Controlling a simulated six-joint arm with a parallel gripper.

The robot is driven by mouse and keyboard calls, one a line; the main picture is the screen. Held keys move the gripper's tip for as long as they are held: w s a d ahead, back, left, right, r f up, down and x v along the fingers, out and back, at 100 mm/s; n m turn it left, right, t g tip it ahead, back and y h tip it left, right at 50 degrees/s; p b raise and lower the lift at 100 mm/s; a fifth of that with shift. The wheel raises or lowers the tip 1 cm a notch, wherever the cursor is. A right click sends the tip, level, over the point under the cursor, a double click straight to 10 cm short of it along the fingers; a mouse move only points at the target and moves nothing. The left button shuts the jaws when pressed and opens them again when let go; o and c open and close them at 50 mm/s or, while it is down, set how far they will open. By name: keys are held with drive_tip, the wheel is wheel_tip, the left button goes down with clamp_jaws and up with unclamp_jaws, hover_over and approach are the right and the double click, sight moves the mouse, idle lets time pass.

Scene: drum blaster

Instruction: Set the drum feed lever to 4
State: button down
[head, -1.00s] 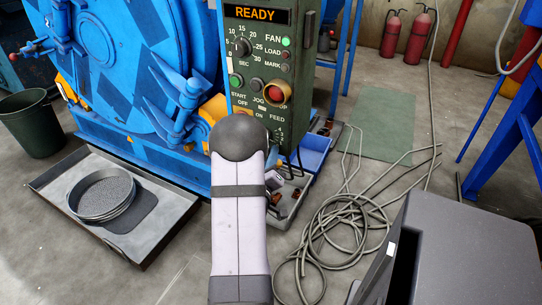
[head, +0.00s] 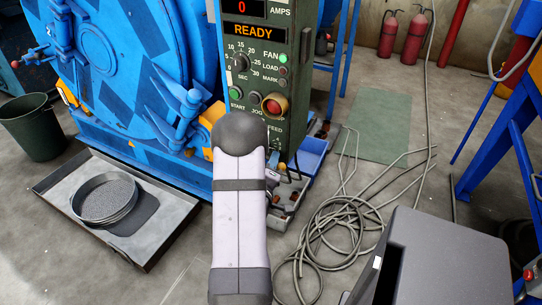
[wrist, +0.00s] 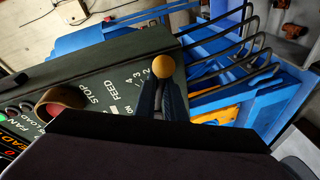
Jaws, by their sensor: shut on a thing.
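The drum feed lever ends in an orange-yellow ball knob (wrist: 164,67) in the wrist view. It stands out from the dark green control panel (wrist: 85,75) beside the FEED scale, where a 2 and a 3 can be read. My gripper (wrist: 162,96) is shut on the lever just below the knob, with dark fingers on both sides. The lever's exact setting cannot be read, because the fingers cover part of the scale. In the head view the panel (head: 293,90) shows READY and 0 AMPS, and my forearm hides much of the feed area.
A red stop button (head: 274,105) sits above the feed area, with start and jog buttons nearby. Blue bins (head: 310,153) stand beside the panel. The blue drum machine (head: 120,70) is at left. Coiled cables (head: 335,235) and a grey box (head: 440,260) are at right.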

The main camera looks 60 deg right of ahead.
drive_tip(key=r+n+p, duration=0.1)
drive_tip(key=r+n+g+p, duration=0.1)
drive_tip(key=p, duration=0.1)
drive_tip(key=shift+s+y, duration=0.2)
drive_tip(key=shift+y, duration=0.1)
drive_tip(key=r+n+p, duration=0.1)
drive_tip(key=p, duration=0.1)
drive_tip(key=n+g+p, duration=0.1)
drive_tip(key=n+p, duration=0.1)
drive_tip(key=p, duration=0.1)
drive_tip(key=shift+r, duration=0.35)
drive_tip(key=n+p, duration=0.1)
drive_tip(key=p, duration=0.1)
drive_tip(key=r+n+g+p, duration=0.1)
drive_tip(key=n+p, duration=0.1)
drive_tip(key=shift+w+r+y+p, duration=0.15)
drive_tip(key=shift+w+y+p, duration=0.15)
drive_tip(key=shift+w, duration=0.05)
drive_tip(key=shift+w+r+n+g+p, duration=0.1)
drive_tip(key=shift+n+g+p, duration=0.2)
drive_tip(key=shift+n+p, duration=0.2)
drive_tip(key=c, duration=1.8)
unclamp_jaws()
